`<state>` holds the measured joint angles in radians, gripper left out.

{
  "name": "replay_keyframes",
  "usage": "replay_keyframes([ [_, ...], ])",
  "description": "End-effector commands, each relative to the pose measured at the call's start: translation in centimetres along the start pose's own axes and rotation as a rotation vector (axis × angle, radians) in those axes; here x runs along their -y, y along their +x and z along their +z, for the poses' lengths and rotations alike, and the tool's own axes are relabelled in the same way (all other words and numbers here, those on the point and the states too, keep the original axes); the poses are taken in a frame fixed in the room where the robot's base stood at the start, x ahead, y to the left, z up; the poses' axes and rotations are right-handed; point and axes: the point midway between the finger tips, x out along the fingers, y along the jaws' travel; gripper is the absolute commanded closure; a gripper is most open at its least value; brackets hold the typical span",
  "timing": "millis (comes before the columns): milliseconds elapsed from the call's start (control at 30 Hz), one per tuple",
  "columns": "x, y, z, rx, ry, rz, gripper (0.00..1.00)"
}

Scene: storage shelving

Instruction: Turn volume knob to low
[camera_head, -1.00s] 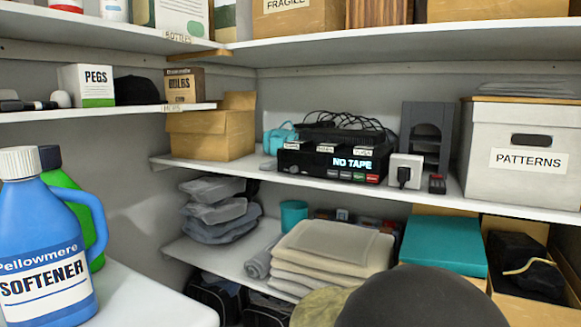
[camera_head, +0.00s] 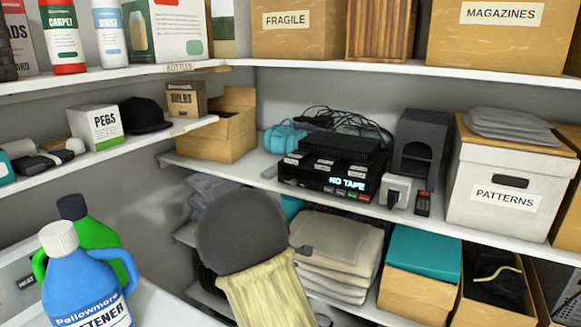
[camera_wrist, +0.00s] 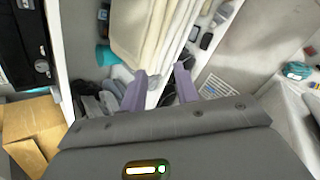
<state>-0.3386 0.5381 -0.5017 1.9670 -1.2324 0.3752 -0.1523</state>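A black tape device (camera_head: 330,172) with a lit "NO TAPE" display stands on the middle shelf in the head view. Its front has several small coloured buttons; I cannot make out a volume knob there. In the wrist view, a black unit (camera_wrist: 15,45) at the left edge appears to be the same device. A small round light dial (camera_wrist: 42,66) shows on it, possibly the volume knob; its setting is unreadable. My gripper (camera_wrist: 160,72) is open and empty, its two purple-grey fingers apart, below and away from the device. My gripper's fingers do not show in the head view.
A white socket box (camera_head: 397,192) and the PATTERNS box (camera_head: 500,195) stand right. Folded cloths (camera_head: 335,250) lie on the shelf below. Blue softener (camera_head: 82,285) stands front left.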

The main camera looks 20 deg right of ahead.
Motion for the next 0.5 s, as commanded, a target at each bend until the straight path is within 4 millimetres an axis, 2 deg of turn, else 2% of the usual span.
replay_keyframes([
  [33, -3.0, -1.4, 0.7, 0.021, -0.072, 0.039, 0.7],
  [300, -14.2, -4.8, 1.3, 0.153, -0.476, 0.249, 0.7],
  [400, -17.1, -6.0, 1.0, 0.193, -0.589, 0.306, 0.7],
  [500, -18.5, -6.5, 0.6, 0.218, -0.656, 0.339, 0.7],
])
